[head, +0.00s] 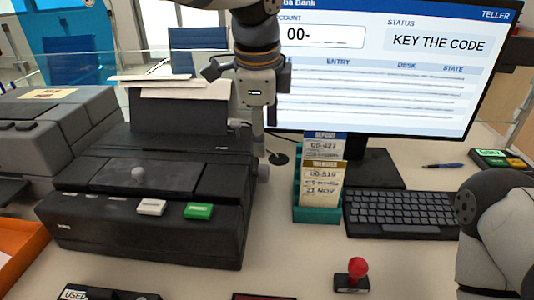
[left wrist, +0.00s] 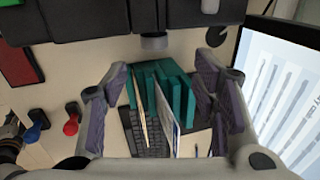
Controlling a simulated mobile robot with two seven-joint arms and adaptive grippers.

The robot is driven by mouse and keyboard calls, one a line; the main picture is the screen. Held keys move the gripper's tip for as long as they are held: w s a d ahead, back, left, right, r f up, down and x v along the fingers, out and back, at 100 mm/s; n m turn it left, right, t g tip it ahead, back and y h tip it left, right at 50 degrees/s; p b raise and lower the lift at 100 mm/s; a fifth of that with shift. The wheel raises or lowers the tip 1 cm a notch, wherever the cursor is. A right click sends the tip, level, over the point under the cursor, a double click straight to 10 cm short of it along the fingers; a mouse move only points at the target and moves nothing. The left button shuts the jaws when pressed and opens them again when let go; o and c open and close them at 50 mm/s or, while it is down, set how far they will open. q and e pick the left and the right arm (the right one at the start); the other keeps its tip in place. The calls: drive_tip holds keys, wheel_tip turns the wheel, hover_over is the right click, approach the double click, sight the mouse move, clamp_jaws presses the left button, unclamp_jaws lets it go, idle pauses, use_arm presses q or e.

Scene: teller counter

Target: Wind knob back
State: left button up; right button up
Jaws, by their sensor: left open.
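The black printer (head: 150,215) stands left of centre with paper upright at its back. A grey round knob (head: 263,172) sticks out of its right side. The knob also shows in the left wrist view (left wrist: 153,41), beside the printer's dark edge. My left gripper (head: 265,130) comes down from the top of the head view, above and behind the knob. In the left wrist view my left gripper (left wrist: 168,90) has its two fingers wide apart with nothing gripped. The knob is apart from the fingers. My right gripper is out of view.
A teal slip holder (head: 316,214) with upright cards stands right of the printer. Behind are a monitor (head: 390,70) reading "KEY THE CODE" and a keyboard (head: 400,212). A red-handled stamp (head: 353,275) is in front. Bare counter lies between printer and holder.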

sight(264, 168)
use_arm(q)
drive_tip(key=x, duration=0.7)
drive_tip(key=s+x, duration=0.1)
drive_tip(key=x, duration=0.3)
drive_tip(key=shift+w+f+b, duration=0.1)
drive_tip(key=shift+f+b, duration=0.05)
drive_tip(key=shift+b, duration=0.15)
drive_tip(key=shift+c, duration=0.6)
drive_tip(key=c, duration=1)
